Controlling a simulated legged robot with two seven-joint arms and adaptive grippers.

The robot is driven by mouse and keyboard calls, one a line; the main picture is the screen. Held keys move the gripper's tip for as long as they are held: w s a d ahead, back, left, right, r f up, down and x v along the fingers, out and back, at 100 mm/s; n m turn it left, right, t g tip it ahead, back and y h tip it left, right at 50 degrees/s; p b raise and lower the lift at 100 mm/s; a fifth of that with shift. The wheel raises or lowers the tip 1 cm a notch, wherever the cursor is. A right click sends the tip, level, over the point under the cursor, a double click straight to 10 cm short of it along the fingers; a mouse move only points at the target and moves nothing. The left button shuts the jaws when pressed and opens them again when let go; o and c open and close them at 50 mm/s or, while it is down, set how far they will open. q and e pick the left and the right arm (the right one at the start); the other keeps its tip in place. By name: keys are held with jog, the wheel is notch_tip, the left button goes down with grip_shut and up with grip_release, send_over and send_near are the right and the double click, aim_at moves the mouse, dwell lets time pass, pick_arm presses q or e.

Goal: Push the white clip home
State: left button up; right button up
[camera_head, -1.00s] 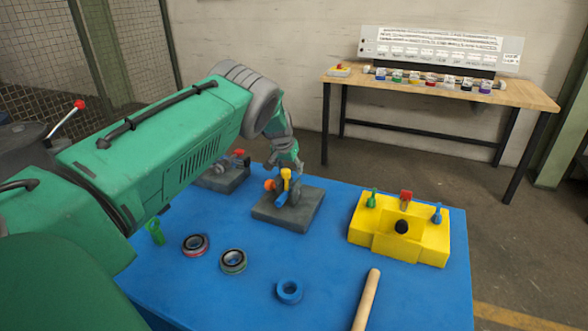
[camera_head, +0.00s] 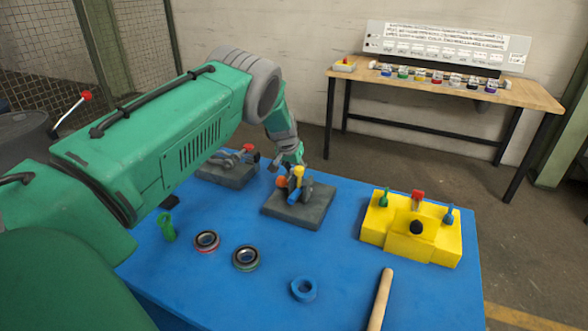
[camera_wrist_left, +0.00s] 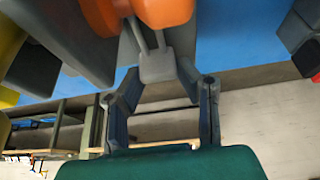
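No white clip can be made out in either view. A grey base (camera_head: 285,212) on the blue table carries a small assembly with a grey disc (camera_head: 307,188), a blue part (camera_head: 294,194), a yellow part (camera_head: 299,173) and an orange part (camera_head: 282,182). My left gripper (camera_head: 291,165) is just behind and above this assembly. In the left wrist view its two fingers (camera_wrist_left: 159,72) stand apart on either side of a small grey block (camera_wrist_left: 158,68), below a rounded orange part (camera_wrist_left: 165,10). Contact with the block cannot be told. My right gripper is not in view.
A second grey fixture (camera_head: 226,175) stands to the left. A yellow block (camera_head: 410,244) with coloured pegs is at the right. Two dark rings (camera_head: 207,241) (camera_head: 246,258), a blue ring (camera_head: 304,289), a green piece (camera_head: 167,227) and a wooden rod (camera_head: 380,300) lie in front.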

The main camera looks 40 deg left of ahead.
pick_arm(q)
jog(key=o, duration=0.4)
jog(key=shift+s+f, duration=0.5)
jog(key=shift+f, duration=0.1)
jog(key=shift+w+d+r, duration=0.2)
jog(key=shift+d+r, duration=0.1)
jog(key=shift+r, duration=0.05)
jog(key=v, duration=1.1)
jog(key=shift+r, duration=0.2)
